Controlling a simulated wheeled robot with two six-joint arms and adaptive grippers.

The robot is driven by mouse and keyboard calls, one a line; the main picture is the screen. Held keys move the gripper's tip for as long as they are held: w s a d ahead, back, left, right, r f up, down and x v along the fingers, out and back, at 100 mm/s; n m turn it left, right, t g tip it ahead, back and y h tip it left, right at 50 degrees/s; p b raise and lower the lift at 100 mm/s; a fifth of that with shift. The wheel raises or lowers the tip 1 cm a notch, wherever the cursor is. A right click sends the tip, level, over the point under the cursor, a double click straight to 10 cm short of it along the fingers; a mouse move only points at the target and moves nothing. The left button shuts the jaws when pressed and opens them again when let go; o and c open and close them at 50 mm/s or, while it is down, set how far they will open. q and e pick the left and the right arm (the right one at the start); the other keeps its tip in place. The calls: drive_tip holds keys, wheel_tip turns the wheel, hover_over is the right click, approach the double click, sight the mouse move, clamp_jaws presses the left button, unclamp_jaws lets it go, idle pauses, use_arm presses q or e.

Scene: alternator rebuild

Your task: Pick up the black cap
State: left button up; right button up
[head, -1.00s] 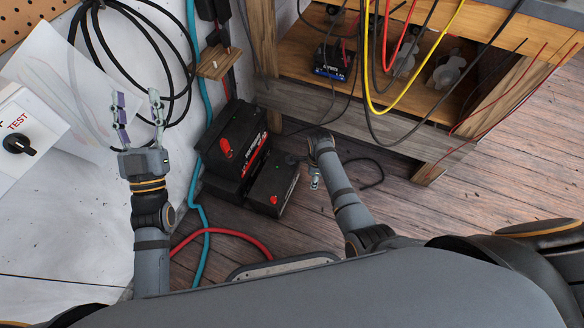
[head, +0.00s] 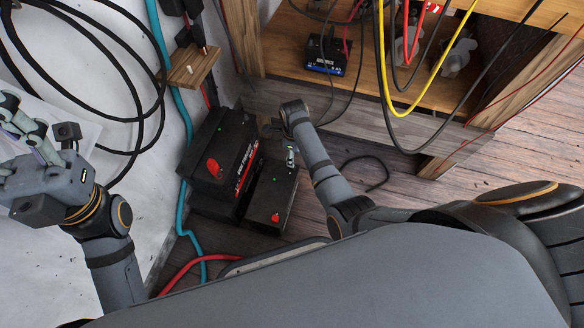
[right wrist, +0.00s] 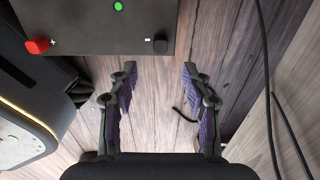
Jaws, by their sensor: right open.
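The black cap (right wrist: 160,44) is a small dark round knob on top of a black battery (right wrist: 95,28), near its right end in the right wrist view. The battery also shows in the head view (head: 270,190), where I cannot make out the black cap. My right gripper (right wrist: 158,78) is open and empty, its fingers spread below the battery's edge in the wrist picture, with the cap between their lines and ahead. In the head view my right gripper (head: 290,157) is beside the battery's far end. My left gripper (head: 30,130) is open and empty at the left edge.
A red cap (right wrist: 38,45) sits on the same battery's left end. A larger black battery (head: 222,150) stands beside it. A wooden workbench (head: 350,125) with hanging cables is at the back. Teal hose (head: 180,125) and red hose (head: 185,272) run nearby.

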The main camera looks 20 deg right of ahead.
wheel_tip(320, 180, down, 8)
drive_tip(key=b, duration=0.5)
drive_tip(key=shift+f, duration=0.1)
drive_tip(key=c, duration=0.8)
